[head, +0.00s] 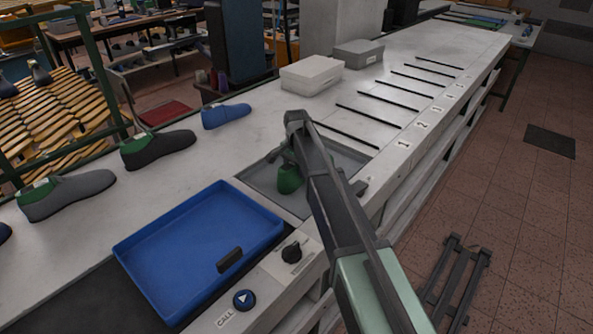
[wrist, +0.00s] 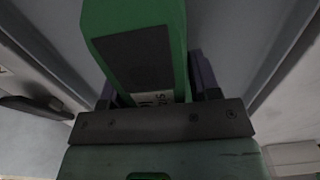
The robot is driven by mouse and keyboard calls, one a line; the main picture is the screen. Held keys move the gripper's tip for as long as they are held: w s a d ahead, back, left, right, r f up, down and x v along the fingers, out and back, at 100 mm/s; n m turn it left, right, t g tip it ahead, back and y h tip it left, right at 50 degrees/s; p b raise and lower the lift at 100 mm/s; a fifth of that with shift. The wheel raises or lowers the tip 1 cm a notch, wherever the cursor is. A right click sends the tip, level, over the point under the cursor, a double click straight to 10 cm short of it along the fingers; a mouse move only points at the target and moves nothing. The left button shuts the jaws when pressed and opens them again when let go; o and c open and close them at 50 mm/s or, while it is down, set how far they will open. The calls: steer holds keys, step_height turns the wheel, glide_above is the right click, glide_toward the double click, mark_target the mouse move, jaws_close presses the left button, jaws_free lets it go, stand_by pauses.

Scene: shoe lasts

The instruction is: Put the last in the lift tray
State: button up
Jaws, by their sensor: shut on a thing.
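A green last (head: 289,180) hangs from my gripper (head: 287,158), over or in a shallow grey recessed tray (head: 345,157) in the bench. I cannot tell whether it touches the tray floor. In the wrist view the green last (wrist: 172,25), with a dark patch and a small printed label, sits between the fingers of my gripper (wrist: 155,88), which is shut on it. Neither tray is labelled as the lift tray.
Several shoe-shaped pieces, including a blue one (head: 226,116) and a black one (head: 158,149), line the bench's far edge. A white box (head: 311,76) and a grey box (head: 358,53) stand behind the grey tray. A CALL button (head: 244,299) and black knob (head: 291,252) sit at the front.

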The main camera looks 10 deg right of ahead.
steer(key=o, duration=1.5)
steer(key=shift+c, duration=0.2)
step_height(320, 180, up, 12)
steer(key=p, duration=1.2)
steer(key=shift+r+p, duration=0.25)
steer(key=shift+p, duration=0.05)
steer(key=shift+s+f, duration=0.15)
steer(key=shift+s, duration=0.15)
steer(key=s+d+n, duration=0.3)
steer(key=s+n, duration=0.1)
steer(key=s, duration=1.2)
steer(key=s+d+n, duration=0.4)
steer(key=s+n, duration=0.1)
steer(key=s, duration=1.1)
steer(key=shift+s+f+b, duration=0.3)
steer(key=shift+b, duration=0.15)
